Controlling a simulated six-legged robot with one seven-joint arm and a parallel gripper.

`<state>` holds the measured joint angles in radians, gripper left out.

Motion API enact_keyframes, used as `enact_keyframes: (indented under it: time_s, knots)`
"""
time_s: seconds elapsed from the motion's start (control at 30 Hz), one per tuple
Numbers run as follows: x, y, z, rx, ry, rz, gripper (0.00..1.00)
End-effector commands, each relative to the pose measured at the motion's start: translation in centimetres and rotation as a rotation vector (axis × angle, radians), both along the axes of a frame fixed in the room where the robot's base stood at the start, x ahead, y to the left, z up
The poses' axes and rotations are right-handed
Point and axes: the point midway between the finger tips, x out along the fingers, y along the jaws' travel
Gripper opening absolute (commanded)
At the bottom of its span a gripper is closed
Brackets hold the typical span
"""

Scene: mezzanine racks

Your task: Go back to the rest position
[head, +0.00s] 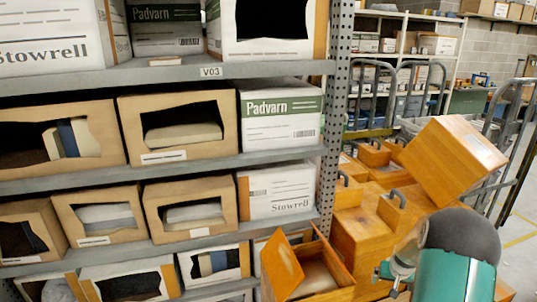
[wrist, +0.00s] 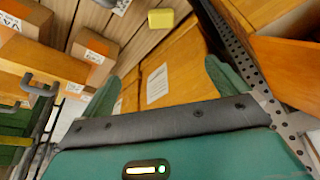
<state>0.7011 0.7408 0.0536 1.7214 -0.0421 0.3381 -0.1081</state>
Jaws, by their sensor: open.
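My gripper (wrist: 162,84) shows in the wrist view with its two green fingers wide apart. Nothing is held between them. Beyond the fingers is an orange-brown wooden box (wrist: 185,68) with a white label; I cannot tell how far it is from the fingertips. In the head view, my teal and grey arm is at the lower right, in front of wooden boxes. The fingers cannot be made out there.
A grey metal rack (head: 200,162) with several cartons fills the left. Orange wooden boxes (head: 452,160) are piled on the right, one tilted. An open wooden box (head: 325,272) stands below. A yellow block (wrist: 161,18) and perforated post (wrist: 232,45) show in the wrist view.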

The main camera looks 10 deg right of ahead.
Motion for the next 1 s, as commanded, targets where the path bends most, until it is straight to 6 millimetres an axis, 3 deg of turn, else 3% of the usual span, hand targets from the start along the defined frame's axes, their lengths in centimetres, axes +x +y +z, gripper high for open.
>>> enact_keyframes:
  time_s: [0.03, 0.2, 0.5, 0.8, 1.0]
  knots:
    - [0.6, 1.6, 2.7, -0.01, -0.009, 0.024, 0.99]
    - [0.9, 7.2, 9.9, -0.022, -0.02, 0.09, 0.99]
    - [-1.6, 17.5, 20.4, -0.04, -0.048, 0.206, 0.99]
    - [-7.7, 27.0, 27.7, -0.044, -0.083, 0.317, 0.99]
    - [-13.1, 32.2, 30.5, -0.04, -0.109, 0.391, 0.99]
